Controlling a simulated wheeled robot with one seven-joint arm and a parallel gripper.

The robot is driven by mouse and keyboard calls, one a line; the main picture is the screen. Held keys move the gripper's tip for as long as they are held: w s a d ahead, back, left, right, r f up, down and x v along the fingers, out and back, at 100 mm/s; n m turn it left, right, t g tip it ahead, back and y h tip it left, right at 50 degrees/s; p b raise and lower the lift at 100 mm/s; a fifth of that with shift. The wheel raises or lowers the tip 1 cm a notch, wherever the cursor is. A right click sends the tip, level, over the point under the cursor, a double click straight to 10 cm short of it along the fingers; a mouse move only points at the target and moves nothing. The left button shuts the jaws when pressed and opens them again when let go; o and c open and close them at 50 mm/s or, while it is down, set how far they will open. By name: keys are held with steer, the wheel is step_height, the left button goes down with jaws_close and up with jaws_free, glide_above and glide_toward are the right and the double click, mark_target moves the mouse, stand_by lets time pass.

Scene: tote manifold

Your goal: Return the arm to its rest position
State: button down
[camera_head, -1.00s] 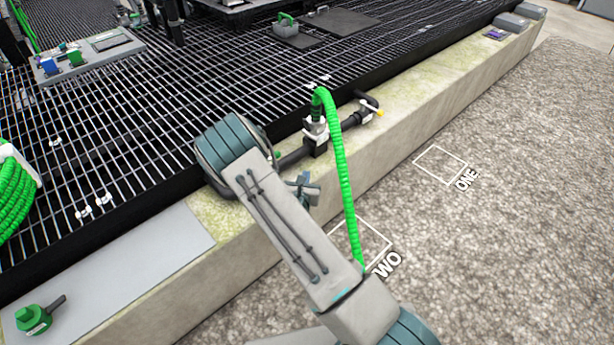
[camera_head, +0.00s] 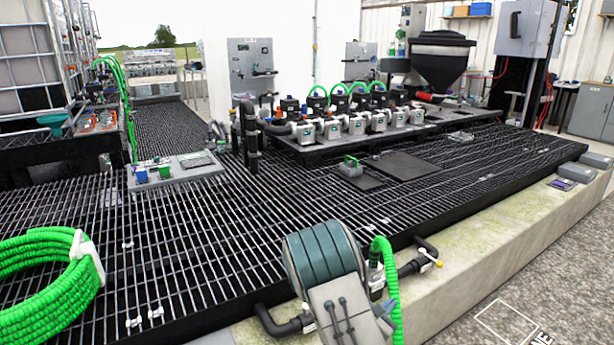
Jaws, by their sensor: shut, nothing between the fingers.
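My arm shows at the bottom centre of the head view, a grey link with a rounded teal joint, reaching up over the concrete kerb (camera_head: 470,280). My gripper cannot be made out; the arm link covers the area around it. A small dark teal piece shows at the link's right edge, and I cannot tell what it is. Just right of the joint, a green ribbed hose (camera_head: 384,250) rises from a grey coupling (camera_head: 376,281) and bends down past the link.
A black pipe with a yellow-tipped valve (camera_head: 426,256) runs beside the hose. A coiled green hose (camera_head: 40,285) lies at left on the black grating (camera_head: 215,225). A pump manifold (camera_head: 330,128) stands behind.

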steer(key=s+d+r+m+g+p, duration=0.3)
steer(key=s+r+m+g+p, duration=0.15)
steer(key=s+r+m, duration=0.55)
steer(key=s+d+r+m+g+p, duration=0.3)
steer(key=s+r+m+g+p, duration=0.25)
steer(key=r, duration=0.55)
steer(key=s+a+r+m+t+y+p, duration=0.1)
steer(key=s+a+r+m+y+p, duration=0.7)
steer(key=r, duration=0.9)
steer(key=s+a+m+y, duration=0.1)
steer(key=s+a+y, duration=0.2)
steer(key=s+a, duration=0.2)
steer(key=shift+s+a, duration=0.3)
steer(key=shift+s, duration=0.15)
steer(key=shift+d, duration=0.1)
